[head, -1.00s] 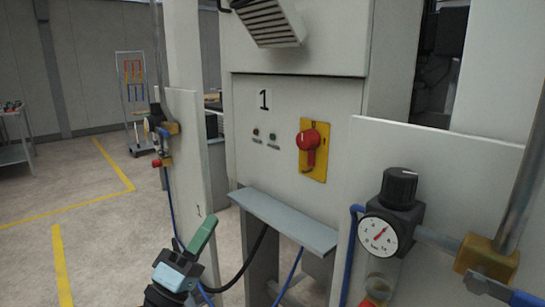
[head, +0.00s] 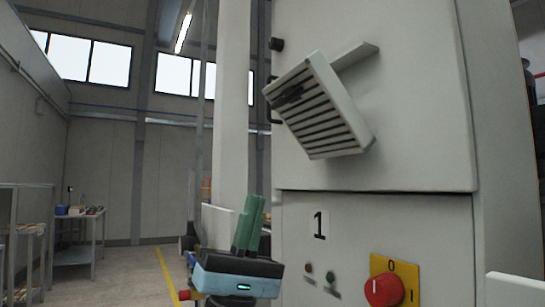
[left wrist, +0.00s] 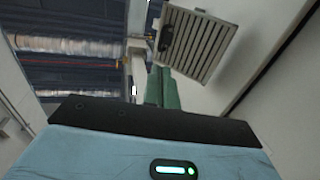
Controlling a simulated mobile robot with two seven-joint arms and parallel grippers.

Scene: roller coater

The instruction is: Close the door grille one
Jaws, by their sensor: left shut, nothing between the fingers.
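The door grille (head: 318,108) is a pale slatted panel on the upper front of the cabinet marked 1. It stands tilted out from the cabinet face, with a dark handle on its left part. It also shows in the left wrist view (left wrist: 205,48), beyond my fingers. My left gripper (head: 252,200) has green fingers, pointing up and pressed together with nothing between them. It is below and left of the grille, apart from it. In the left wrist view its fingers (left wrist: 161,75) appear just below the grille. My right gripper is not in view.
The cabinet (head: 395,110) fills the right side. Its lower panel carries a red rotary switch (head: 384,290) on a yellow plate and small buttons. A pale column (head: 234,100) stands left of it. A workbench (head: 76,235) is far left; floor between is open.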

